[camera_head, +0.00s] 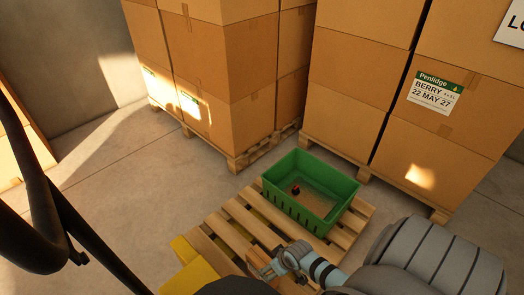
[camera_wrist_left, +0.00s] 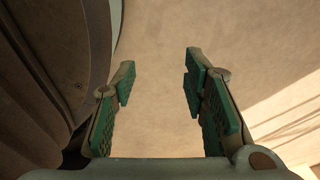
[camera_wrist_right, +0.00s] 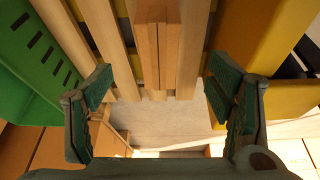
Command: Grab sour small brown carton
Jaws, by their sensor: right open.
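A small brown carton (camera_head: 259,262) lies by the near part of the pallet, partly hidden by my right gripper (camera_head: 272,268). In the right wrist view, a light brown box shape with a centre seam (camera_wrist_right: 157,45), apparently this carton, shows ahead between the fingers. My right gripper (camera_wrist_right: 161,80) is open, with a finger to each side of it in the picture and no clear contact. My left gripper (camera_wrist_left: 158,78) is open and empty over bare floor. No label showing "sour" can be read.
A green crate (camera_head: 292,212) with a small dark red item (camera_head: 296,189) inside stands on the wooden pallet (camera_head: 243,218). A yellow object (camera_head: 190,275) is at the pallet's near left. Tall stacks of large cartons (camera_head: 229,75) stand behind. Floor at left is clear.

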